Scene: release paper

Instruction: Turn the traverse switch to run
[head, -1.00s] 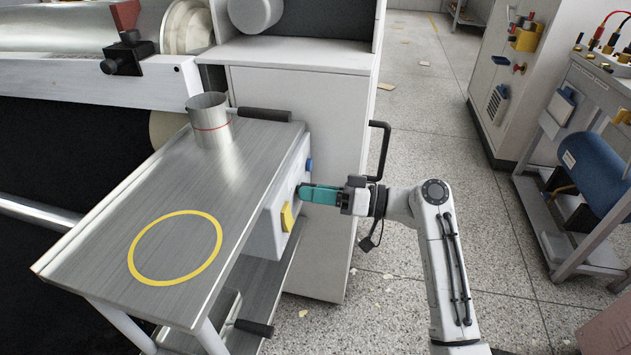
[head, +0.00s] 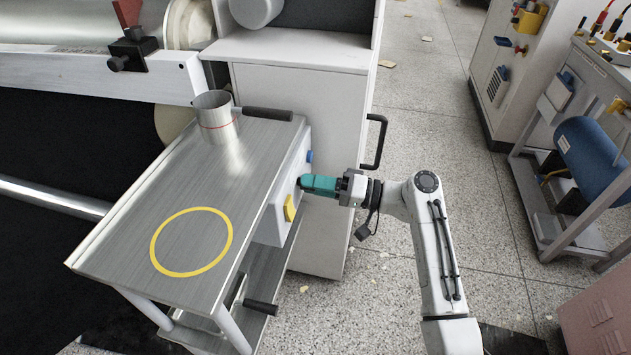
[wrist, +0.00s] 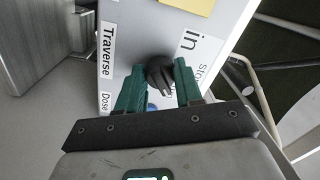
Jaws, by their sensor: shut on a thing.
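The traverse switch is a dark round knob (wrist: 160,72) on a white control box (head: 268,222) fixed to the side of a steel-topped cart. In the wrist view a "Traverse" label (wrist: 107,52) is beside it, with "Stop" and partly covered lettering on the other side. My gripper (wrist: 160,80) has its green fingers on either side of the knob, shut on it. The head view shows my gripper (head: 302,182) reaching the box face from the right; the knob is hidden there by the fingers. Which mark the knob points at is unclear.
A yellow part (head: 289,208) and a blue button (head: 309,156) are on the same box face. A steel cup (head: 216,122) and a painted yellow ring (head: 154,241) are on the cart top. A black handle (head: 376,143) stands out behind my gripper.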

